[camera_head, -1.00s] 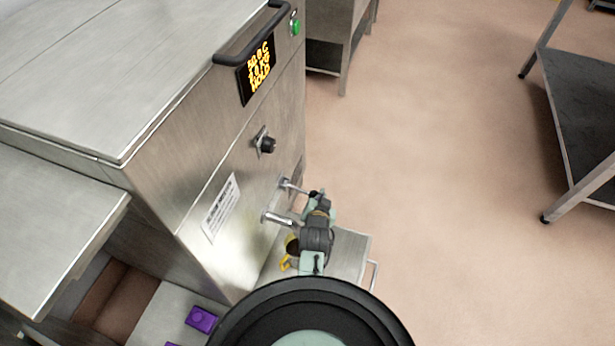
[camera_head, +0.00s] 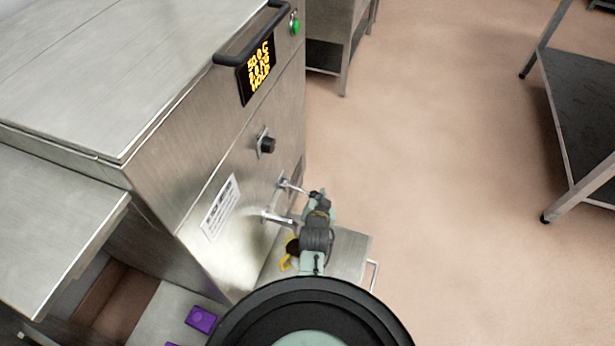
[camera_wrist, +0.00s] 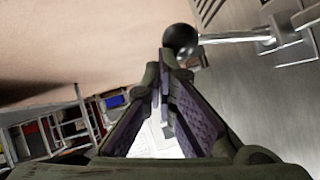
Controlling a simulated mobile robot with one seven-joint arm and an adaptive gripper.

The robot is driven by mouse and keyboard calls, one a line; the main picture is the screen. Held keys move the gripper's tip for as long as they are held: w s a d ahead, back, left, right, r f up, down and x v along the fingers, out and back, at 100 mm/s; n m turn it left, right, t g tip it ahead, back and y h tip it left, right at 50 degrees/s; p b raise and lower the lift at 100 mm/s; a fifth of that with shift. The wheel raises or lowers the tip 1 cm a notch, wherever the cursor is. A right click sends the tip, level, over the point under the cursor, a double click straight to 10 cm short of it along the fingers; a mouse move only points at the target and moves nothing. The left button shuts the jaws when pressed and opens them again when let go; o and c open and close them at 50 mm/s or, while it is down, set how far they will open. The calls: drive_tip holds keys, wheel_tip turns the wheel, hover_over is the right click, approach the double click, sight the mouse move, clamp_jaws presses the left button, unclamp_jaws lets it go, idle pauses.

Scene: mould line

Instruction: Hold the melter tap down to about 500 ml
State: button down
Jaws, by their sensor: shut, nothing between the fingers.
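The melter (camera_head: 215,150) is a steel cabinet with a lit yellow display (camera_head: 258,72). Its tap lever (camera_head: 291,185) sticks out low on the front, above a metal spout (camera_head: 278,218). In the wrist view the lever ends in a black ball knob (camera_wrist: 181,40). My gripper (camera_head: 319,194) is shut and empty, its fingertips (camera_wrist: 167,65) at the knob; whether they touch it I cannot tell. A jug with a yellow handle (camera_head: 285,265) stands under the spout, mostly hidden by my arm. Its fill level cannot be read.
The jug stands on a steel shelf (camera_head: 350,248) with a rail. A dark knob (camera_head: 267,145) and a green button (camera_head: 295,27) are higher on the front. A purple mould (camera_head: 201,319) lies at lower left. Open floor (camera_head: 430,170) is to the right, before a rack (camera_head: 580,120).

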drive_tip(key=shift+a+r, duration=0.1)
idle(0.4)
drive_tip(key=shift+r+p, duration=0.75)
drive_tip(key=shift+p, duration=0.1)
